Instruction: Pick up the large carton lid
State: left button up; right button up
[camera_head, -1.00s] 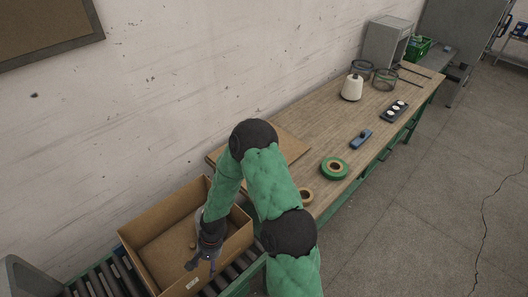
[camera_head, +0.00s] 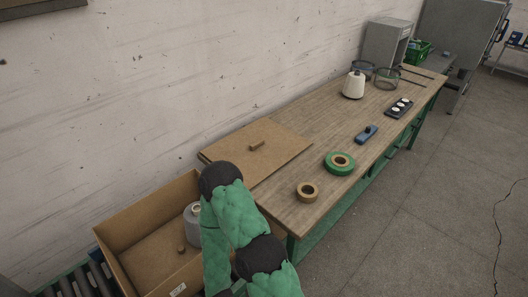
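The large carton lid (camera_head: 275,158) is a flat brown board with a small block-like grip (camera_head: 257,145) on top. It lies on the near left end of the wooden table and is untouched. The open carton (camera_head: 122,219) stands lower, left of the table. A grey cone (camera_head: 192,226) and a small brown piece (camera_head: 181,249) are inside it. One green-sleeved arm of mine rises from the bottom edge, between carton and table, and covers the carton's right side. Its gripper is hidden or below the picture. The other gripper is not in view.
Rolls of tan tape (camera_head: 307,192) and green tape (camera_head: 340,163) lie right of the lid on the table (camera_head: 318,122). A blue tool (camera_head: 366,134), a dark tray (camera_head: 398,108) and a white cone (camera_head: 353,86) are farther back. Rollers (camera_head: 75,284) run below the carton. A wall stands behind.

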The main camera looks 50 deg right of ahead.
aim_at(259, 148)
jog(key=z, duration=1.5)
